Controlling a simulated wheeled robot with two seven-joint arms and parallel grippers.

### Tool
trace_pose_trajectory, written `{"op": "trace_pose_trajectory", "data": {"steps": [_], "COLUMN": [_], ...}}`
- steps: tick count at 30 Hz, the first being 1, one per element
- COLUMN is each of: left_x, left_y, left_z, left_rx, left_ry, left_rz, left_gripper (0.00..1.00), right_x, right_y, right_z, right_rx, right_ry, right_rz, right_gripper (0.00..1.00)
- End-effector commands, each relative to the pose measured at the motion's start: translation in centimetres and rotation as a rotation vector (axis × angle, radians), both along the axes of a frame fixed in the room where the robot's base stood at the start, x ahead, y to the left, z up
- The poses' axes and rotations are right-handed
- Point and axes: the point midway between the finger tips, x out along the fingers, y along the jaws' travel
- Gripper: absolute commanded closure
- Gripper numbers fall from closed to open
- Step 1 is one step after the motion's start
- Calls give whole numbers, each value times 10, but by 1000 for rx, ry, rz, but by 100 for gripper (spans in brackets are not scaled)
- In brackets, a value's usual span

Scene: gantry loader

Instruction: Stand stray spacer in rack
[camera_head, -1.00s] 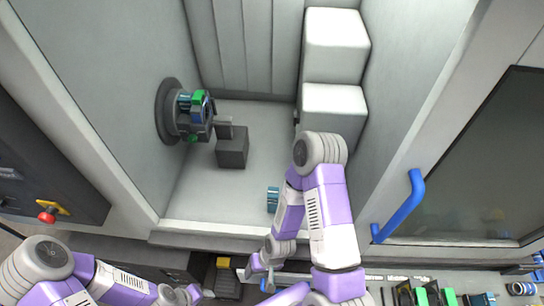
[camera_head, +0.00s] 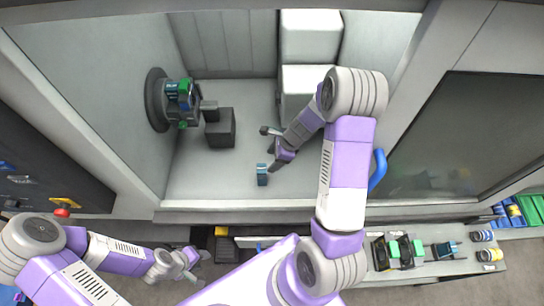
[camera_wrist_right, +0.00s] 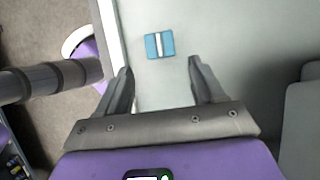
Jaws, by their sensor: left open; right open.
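The stray spacer, a small teal-blue piece with a pale band (camera_head: 262,175), stands or lies on the machine's pale floor near the front edge; its pose is hard to tell. It also shows in the right wrist view (camera_wrist_right: 153,46), just beyond and between the fingertips. My right gripper (camera_head: 266,149) is open and empty inside the machine, a little behind the spacer in the head view; its fingers show apart in the wrist view (camera_wrist_right: 160,68). My left gripper (camera_head: 202,268) is open outside, below the machine's front edge. I cannot clearly identify the rack.
A dark block (camera_head: 220,129) stands on the machine floor beside the chuck (camera_head: 160,98) on the left wall. White boxes (camera_head: 308,88) stand at the back right. Outside right, a bench holds green-and-black fixtures (camera_head: 405,250) and several small cylinders (camera_head: 489,254). A blue door handle (camera_head: 378,168) is near my right arm.

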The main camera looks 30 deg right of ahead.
Motion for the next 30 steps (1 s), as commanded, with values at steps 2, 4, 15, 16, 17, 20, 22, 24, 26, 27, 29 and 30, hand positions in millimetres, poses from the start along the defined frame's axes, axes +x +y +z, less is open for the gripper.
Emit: {"op": "trace_pose_trajectory", "data": {"steps": [2, 4, 15, 16, 17, 20, 22, 24, 26, 27, 29, 30], "left_x": [0, 0, 0, 0, 0, 0, 0, 0, 0, 0, 0, 0], "left_y": [0, 0, 0, 0, 0, 0, 0, 0, 0, 0, 0, 0], "left_z": [-3, -6, -44, -48, -51, -61, -67, -72, -74, -75, -75, -75], "left_rx": [0, 0, 0, 0, 0, 0, 0, 0, 0, 0, 0, 0], "left_ry": [-1, -1, -1, -1, -1, -1, -1, -1, -1, -1, -1, -1], "left_rz": [0, 0, -1, -1, -1, -1, -1, -1, -1, -1, -1, -1], "left_gripper": [57, 57, 57, 57, 57, 57, 57, 57, 57, 57, 57, 57], "right_x": [1, 2, 11, 12, 13, 17, 19, 21, 22, 22, 23, 23], "right_y": [1, 2, 19, 21, 23, 28, 31, 34, 36, 36, 37, 37], "right_z": [-2, -7, -50, -54, -58, -71, -79, -84, -88, -89, -90, -90], "right_rx": [1, 1, 0, 0, 0, 0, -1, -1, -1, -1, -1, -1], "right_ry": [-3, -3, -1, -1, -1, -1, -1, -1, -1, -1, -1, -1], "right_rz": [0, 1, 4, 4, 4, 4, 4, 4, 4, 4, 4, 4], "right_gripper": [32, 32, 32, 32, 32, 32, 32, 32, 32, 32, 32, 32]}}
